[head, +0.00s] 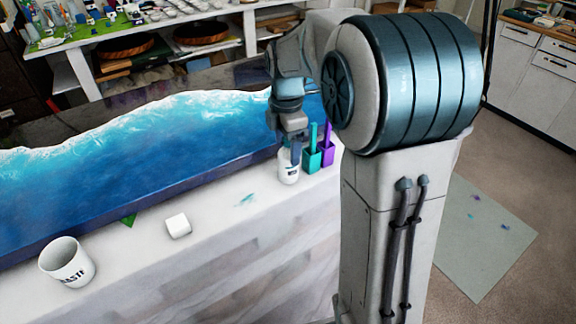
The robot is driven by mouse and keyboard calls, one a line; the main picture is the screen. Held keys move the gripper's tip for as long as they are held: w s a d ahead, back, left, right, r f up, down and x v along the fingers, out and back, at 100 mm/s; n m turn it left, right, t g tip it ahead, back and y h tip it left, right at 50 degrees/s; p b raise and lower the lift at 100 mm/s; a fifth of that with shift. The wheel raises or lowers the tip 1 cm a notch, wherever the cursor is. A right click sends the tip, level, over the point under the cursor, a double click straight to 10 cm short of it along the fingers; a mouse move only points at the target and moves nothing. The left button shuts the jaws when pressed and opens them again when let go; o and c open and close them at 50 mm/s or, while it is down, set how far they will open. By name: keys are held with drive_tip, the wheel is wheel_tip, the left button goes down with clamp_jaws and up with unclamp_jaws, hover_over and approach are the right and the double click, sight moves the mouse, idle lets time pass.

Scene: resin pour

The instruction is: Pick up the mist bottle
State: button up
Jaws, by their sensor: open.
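A small white bottle (289,171) with a dark label, which looks like the mist bottle, stands upright on the white table near the blue resin panel. My gripper (290,154) points down at the bottle's top, with its fingers open. The fingers and arm hide the bottle's upper part. I cannot tell whether the fingers touch it.
A teal holder (312,160) and a purple holder (327,154) stand close to the right of the bottle. A white block (178,226) and a white waste cup (67,263) stand to the left. The blue resin panel (130,150) lies behind. The table front between block and bottle is mostly clear.

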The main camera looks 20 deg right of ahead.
sight(288, 153)
drive_tip(key=shift+f, duration=1.55)
drive_tip(key=shift+r, duration=0.1)
drive_tip(key=c, duration=1.3)
